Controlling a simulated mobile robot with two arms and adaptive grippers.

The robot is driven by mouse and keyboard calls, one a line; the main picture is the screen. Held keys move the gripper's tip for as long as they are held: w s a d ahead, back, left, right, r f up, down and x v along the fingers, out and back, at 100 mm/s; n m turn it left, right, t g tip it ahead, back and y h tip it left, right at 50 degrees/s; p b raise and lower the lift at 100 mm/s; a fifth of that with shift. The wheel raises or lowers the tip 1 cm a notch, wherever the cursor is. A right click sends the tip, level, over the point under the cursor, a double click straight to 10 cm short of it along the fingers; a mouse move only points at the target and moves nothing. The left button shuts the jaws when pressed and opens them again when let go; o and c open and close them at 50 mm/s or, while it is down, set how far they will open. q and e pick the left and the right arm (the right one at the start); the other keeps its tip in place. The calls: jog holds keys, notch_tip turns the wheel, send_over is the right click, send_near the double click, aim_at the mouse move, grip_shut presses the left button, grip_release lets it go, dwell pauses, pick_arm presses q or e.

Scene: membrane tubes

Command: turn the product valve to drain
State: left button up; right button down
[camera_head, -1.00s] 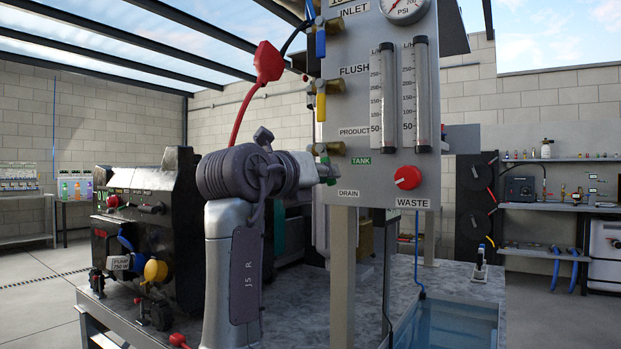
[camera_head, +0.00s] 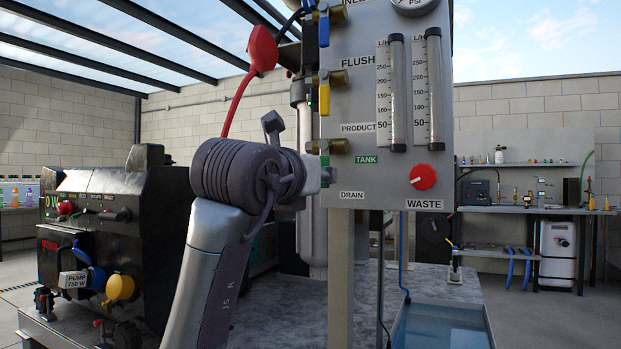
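The product valve (camera_head: 337,146) is a brass valve on the grey panel, beside the PRODUCT label (camera_head: 358,128). A small green part of its handle (camera_head: 325,161) shows just below the brass body. The rest is hidden, so I cannot tell its angle. The TANK label (camera_head: 366,160) is to its right and the DRAIN label (camera_head: 352,195) below. An arm from the lower left, which I take as my left, has its gripper (camera_head: 321,176) at the handle. Its fingers are mostly hidden, so their opening and any contact are unclear. My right gripper is out of view.
A flush valve with a yellow handle (camera_head: 324,97) sits above. A red knob (camera_head: 423,176) and two flow tubes are to the right. A black pump unit (camera_head: 120,235) stands left, and a blue water basin (camera_head: 441,325) is below the panel.

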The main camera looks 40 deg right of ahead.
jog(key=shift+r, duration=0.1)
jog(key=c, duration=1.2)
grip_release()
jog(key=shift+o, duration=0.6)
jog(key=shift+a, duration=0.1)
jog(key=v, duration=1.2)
